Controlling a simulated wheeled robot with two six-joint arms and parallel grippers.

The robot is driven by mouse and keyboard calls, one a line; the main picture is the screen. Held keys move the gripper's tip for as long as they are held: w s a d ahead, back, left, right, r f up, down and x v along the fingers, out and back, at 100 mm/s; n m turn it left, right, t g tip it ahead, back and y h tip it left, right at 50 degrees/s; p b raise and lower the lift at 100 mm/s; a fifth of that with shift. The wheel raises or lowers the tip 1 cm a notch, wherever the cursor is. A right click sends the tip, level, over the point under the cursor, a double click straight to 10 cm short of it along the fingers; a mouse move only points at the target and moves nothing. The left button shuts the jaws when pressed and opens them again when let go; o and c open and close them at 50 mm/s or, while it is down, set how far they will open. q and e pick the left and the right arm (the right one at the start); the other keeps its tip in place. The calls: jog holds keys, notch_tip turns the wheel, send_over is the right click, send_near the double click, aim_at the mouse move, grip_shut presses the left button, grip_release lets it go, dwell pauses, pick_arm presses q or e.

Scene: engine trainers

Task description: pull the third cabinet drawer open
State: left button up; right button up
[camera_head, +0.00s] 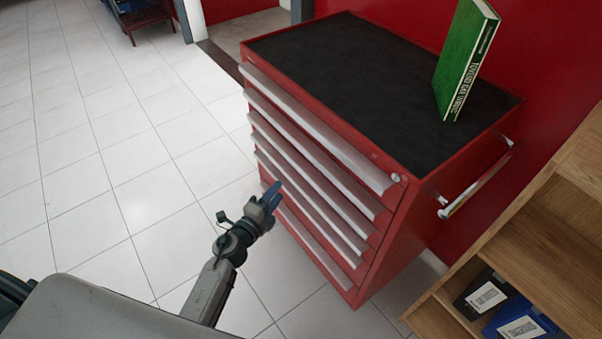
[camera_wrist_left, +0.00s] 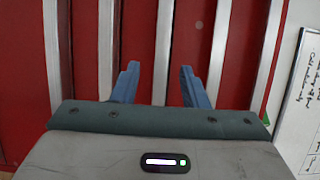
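The red cabinet (camera_head: 408,215) stands with its drawer fronts facing left in the head view. Its drawers have long silver handle strips and all look shut. The third drawer's handle (camera_head: 310,175) is the third strip from the top. My left gripper (camera_head: 272,192) is in front of the drawer fronts, turned on its side. In the left wrist view its blue fingers (camera_wrist_left: 160,82) are apart, and one silver handle strip (camera_wrist_left: 162,50) runs between them in the picture. I cannot tell whether the fingers reach around it. My right gripper is in neither view.
A green book (camera_head: 464,62) stands on the cabinet's black top (camera_head: 345,85). A side handle (camera_head: 475,182) sticks out on the right. A wooden shelf (camera_head: 535,235) with bins is at lower right. The tiled floor (camera_head: 110,165) left of the cabinet is clear.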

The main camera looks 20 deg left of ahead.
aim_at(296, 168)
pick_arm(q)
jog(key=x, duration=1)
jog(key=shift+w+a+r, duration=0.1)
grip_shut()
